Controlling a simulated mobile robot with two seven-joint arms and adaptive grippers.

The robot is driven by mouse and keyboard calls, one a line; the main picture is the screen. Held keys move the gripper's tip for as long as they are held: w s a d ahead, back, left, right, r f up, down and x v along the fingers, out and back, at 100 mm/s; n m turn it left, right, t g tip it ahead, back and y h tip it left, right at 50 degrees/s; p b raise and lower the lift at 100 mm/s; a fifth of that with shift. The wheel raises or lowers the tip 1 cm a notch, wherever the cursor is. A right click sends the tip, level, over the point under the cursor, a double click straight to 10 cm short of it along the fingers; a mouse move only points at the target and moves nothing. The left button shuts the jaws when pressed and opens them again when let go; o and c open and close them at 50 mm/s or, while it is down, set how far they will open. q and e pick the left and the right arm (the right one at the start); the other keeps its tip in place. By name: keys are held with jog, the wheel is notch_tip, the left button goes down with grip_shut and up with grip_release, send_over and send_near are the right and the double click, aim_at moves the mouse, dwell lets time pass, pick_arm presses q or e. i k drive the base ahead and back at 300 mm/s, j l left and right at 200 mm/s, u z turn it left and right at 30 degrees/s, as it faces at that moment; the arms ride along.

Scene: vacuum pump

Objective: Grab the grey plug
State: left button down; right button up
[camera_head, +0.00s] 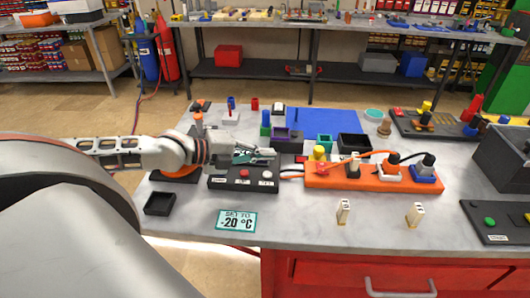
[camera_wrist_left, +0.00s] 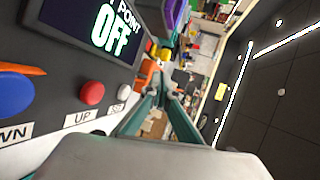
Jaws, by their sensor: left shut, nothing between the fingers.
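An orange power strip (camera_head: 330,182) lies on the workbench with several plugs on it. I cannot tell which one is the grey plug. My left gripper (camera_head: 270,154) is shut and empty, left of the strip and over the black control box (camera_head: 216,183). In the left wrist view its teal fingers (camera_wrist_left: 176,94) point away beside the box's buttons. My right gripper is out of view.
Two cream pieces (camera_head: 343,211) (camera_head: 415,214) stand in front of the strip. A "-20 °C" sign (camera_head: 236,220) and a small black tray (camera_head: 160,204) lie at the front left. Coloured containers stand behind the strip. The control display (camera_wrist_left: 105,28) reads "OFF".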

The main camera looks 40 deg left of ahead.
aim_at(425, 167)
jog(key=k, duration=1)
